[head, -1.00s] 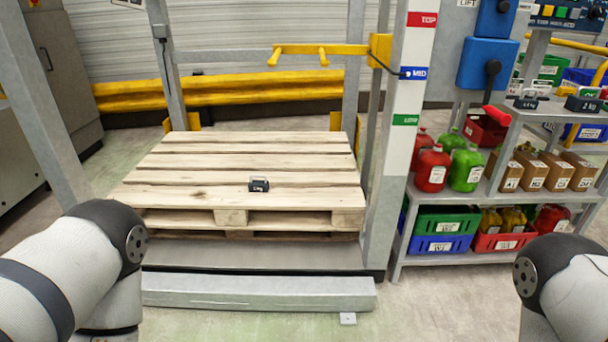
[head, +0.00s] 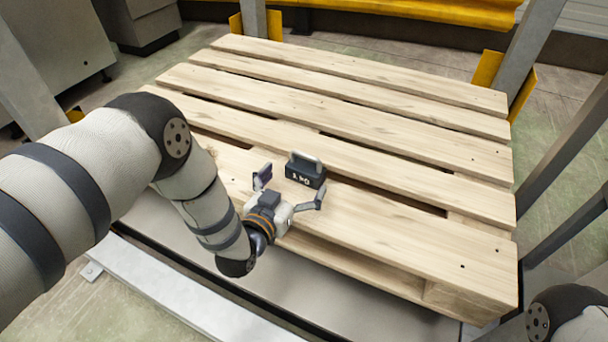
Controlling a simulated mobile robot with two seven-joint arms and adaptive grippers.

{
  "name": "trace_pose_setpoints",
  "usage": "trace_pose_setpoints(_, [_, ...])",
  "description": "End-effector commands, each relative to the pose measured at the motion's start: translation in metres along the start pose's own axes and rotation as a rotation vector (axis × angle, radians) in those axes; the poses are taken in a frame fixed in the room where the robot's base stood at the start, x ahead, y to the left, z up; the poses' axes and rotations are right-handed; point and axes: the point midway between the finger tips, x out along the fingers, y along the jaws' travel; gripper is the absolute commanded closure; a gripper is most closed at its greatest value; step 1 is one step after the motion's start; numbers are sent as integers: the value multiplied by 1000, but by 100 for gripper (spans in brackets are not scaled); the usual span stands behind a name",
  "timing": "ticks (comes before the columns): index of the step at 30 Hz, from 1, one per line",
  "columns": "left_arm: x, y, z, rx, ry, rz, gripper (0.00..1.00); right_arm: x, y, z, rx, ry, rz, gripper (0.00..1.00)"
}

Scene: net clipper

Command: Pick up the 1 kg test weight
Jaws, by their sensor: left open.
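The 1 kg test weight (head: 304,171) is a small dark block with a grey handle on top and white lettering on its front. It sits upright on the wooden pallet (head: 400,213), near the front edge. My left gripper (head: 290,185) is open just in front of the weight. One finger is at the weight's left and the other at its front right. I cannot tell whether either finger touches it. My right gripper is out of view; only part of my right arm shows at the bottom right corner.
Grey posts (head: 527,45) with yellow brackets (head: 487,70) stand at the pallet's back corners. A yellow rail (head: 420,12) runs behind. Dark frame bars (head: 565,140) rise at the right. The pallet top around the weight is clear.

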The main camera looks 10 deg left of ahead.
Motion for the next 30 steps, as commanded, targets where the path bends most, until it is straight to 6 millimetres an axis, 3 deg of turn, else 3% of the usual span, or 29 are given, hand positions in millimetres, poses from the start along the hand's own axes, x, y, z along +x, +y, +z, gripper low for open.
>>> trace_pose_setpoints(3, [23, 3, 1, 0, -1, 0, 0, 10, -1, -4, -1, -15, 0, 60])
trace_pose_setpoints(6, [34, 3, 1, 0, -3, 0, 0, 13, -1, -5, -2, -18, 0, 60])
trace_pose_setpoints(13, [35, 3, -2, 0, -2, 0, 3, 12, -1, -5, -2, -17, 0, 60])
trace_pose_setpoints(24, [35, 3, -2, 0, -3, 0, 86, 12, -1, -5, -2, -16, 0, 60])
trace_pose_setpoints(30, [36, 3, -4, 0, 4, -1, 86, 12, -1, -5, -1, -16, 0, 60])
